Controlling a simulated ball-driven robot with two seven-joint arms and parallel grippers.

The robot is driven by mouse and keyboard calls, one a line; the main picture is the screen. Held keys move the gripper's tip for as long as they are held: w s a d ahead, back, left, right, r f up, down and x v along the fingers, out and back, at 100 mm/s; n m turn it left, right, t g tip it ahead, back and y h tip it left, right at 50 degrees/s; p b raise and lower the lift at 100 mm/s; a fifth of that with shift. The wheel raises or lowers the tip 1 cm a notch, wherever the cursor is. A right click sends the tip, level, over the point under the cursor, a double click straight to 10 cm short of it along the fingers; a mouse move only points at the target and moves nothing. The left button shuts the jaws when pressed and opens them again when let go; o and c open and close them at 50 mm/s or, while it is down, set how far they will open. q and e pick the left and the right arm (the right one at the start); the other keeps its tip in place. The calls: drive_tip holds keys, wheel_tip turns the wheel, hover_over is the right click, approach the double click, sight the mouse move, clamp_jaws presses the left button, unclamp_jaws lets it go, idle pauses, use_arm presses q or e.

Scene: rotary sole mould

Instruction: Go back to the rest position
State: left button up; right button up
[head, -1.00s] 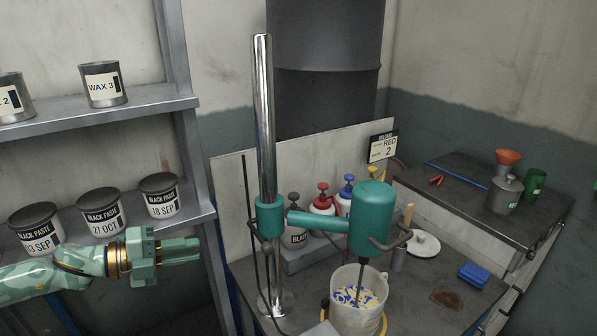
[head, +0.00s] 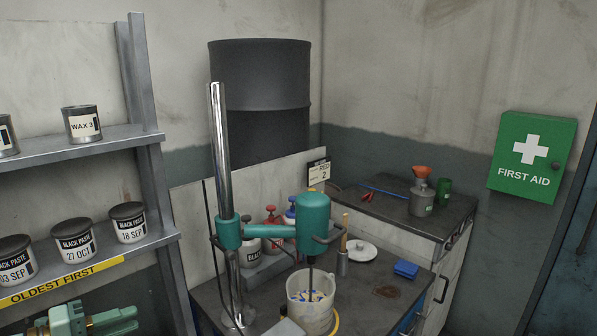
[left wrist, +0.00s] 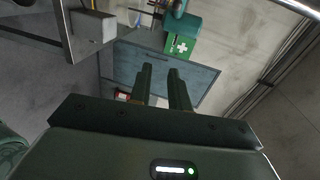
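My left gripper (head: 128,319) shows at the lower left edge of the head view, in front of the shelf rack and below its yellow label strip. Its fingers also show in the left wrist view (left wrist: 161,76), with a narrow gap between them and nothing held. It is clear of the paste tins. Most of my left arm is cut off by the picture edge. My right gripper is in neither view.
Black paste tins (head: 74,240) stand on the shelf (head: 140,253) above the gripper. A teal mixer (head: 312,222) stands over a bucket (head: 310,305) on the bench. A green first aid box (head: 532,155) hangs at right.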

use_arm(q)
drive_tip(key=s+d+f+n+t+y, duration=0.25)
drive_tip(key=d+f+n+y, duration=0.25)
drive_tip(key=f+n+y, duration=0.45)
drive_tip(key=s+f+n+g+y, duration=0.4)
drive_tip(key=s+n+g+y, duration=0.25)
drive_tip(key=s+n, duration=0.5)
drive_tip(key=s+d+f+m+g+h+b, duration=0.1)
drive_tip(key=s+d+f+g+h+b, duration=0.15)
drive_tip(key=f, duration=1.25)
drive_tip(key=s+d+f+g+h+b, duration=0.1)
drive_tip(key=s+d+f+b, duration=0.15)
drive_tip(key=f, duration=1.25)
drive_tip(key=s+f+n+g+h+b, duration=0.1)
drive_tip(key=s+f+b, duration=0.4)
drive_tip(key=s+f, duration=1.6)
drive_tip(key=shift+s+f+n+g+h+b, duration=0.15)
drive_tip(key=shift+f+n+g+h+b, duration=0.2)
drive_tip(key=shift+f+n+g, duration=0.65)
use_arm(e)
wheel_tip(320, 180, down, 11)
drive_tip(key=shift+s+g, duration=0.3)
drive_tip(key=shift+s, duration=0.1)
use_arm(q)
drive_tip(key=shift+r, duration=0.1)
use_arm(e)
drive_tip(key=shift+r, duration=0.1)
